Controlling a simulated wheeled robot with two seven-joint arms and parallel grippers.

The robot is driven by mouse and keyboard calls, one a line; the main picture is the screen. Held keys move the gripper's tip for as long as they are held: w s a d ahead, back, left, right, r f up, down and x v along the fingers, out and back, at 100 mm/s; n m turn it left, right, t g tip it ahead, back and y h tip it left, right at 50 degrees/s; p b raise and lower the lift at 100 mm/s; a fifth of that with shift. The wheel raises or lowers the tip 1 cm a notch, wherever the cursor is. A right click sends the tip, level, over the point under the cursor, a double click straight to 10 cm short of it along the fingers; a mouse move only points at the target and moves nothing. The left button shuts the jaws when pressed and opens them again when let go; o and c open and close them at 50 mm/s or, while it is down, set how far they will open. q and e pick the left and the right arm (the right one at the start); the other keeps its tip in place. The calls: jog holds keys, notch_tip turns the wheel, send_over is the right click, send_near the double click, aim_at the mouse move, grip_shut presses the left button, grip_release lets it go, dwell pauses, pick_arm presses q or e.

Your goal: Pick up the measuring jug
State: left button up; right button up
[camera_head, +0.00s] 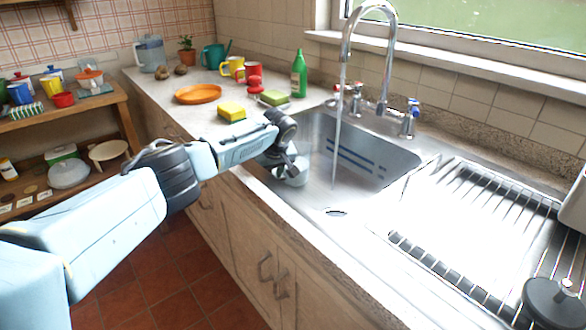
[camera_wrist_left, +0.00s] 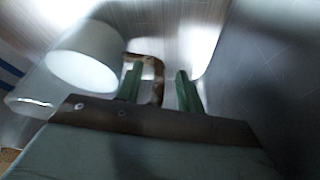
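A pale, see-through measuring jug (camera_head: 297,173) stands in the sink, partly hidden behind my left gripper (camera_head: 286,165). In the left wrist view the jug (camera_wrist_left: 85,60) is at the upper left, with its round pale shape tilted in the picture. Its brownish handle (camera_wrist_left: 157,72) reaches toward the two green fingers of my left gripper (camera_wrist_left: 159,90). My right gripper is not in view.
Water runs from the tap (camera_head: 345,50) into the sink (camera_head: 375,150). A yellow sponge (camera_head: 231,111), a green bottle (camera_head: 299,75) and an orange plate (camera_head: 198,94) are on the counter behind. A wire rack (camera_head: 450,270) lies on the drainer at right.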

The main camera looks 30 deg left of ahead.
pick_arm(q)
grip_shut()
jog(key=shift+r, duration=0.15)
dwell(0.4)
